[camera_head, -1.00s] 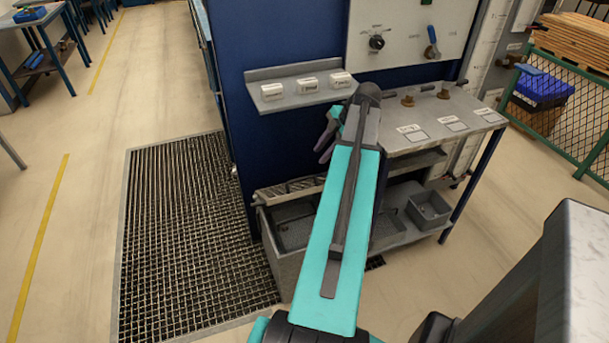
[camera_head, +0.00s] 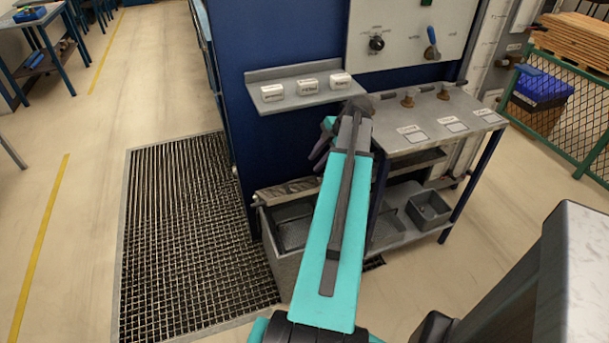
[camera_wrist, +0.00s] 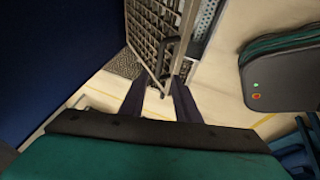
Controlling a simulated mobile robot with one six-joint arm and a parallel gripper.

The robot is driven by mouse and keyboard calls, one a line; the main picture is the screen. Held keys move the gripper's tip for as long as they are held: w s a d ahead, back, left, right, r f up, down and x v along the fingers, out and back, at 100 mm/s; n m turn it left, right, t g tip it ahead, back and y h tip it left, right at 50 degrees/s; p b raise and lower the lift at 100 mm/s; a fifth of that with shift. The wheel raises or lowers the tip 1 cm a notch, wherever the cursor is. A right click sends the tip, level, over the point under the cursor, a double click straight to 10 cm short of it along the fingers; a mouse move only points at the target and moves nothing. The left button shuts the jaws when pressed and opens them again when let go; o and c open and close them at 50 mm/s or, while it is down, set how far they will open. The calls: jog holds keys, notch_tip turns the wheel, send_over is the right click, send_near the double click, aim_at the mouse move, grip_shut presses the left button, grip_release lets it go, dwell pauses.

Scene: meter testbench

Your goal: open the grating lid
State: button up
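The grating lid (camera_wrist: 153,32) shows in the wrist view as a framed mesh panel with a black handle (camera_wrist: 168,62) on its edge. In the head view the lid (camera_head: 287,189) is a narrow strip along the back of a grey box (camera_head: 285,268). It looks stood up, and the inside of the box shows in front of it. My gripper (camera_wrist: 160,103) has its two dark fingers apart, with the handle just beyond the tips. I cannot tell whether a finger touches the lid. In the head view my gripper (camera_head: 321,147) is partly hidden behind my arm, above the lid.
A blue cabinet wall (camera_head: 285,125) with a small labelled shelf (camera_head: 300,95) rises behind. A metal bench (camera_head: 440,125) with several knobs stands to the right, a small grey bin (camera_head: 428,210) below.

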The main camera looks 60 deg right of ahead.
aim_at(302, 179)
jog(key=shift+p+x, duration=0.7)
jog(key=shift+x, duration=4.1)
grip_shut()
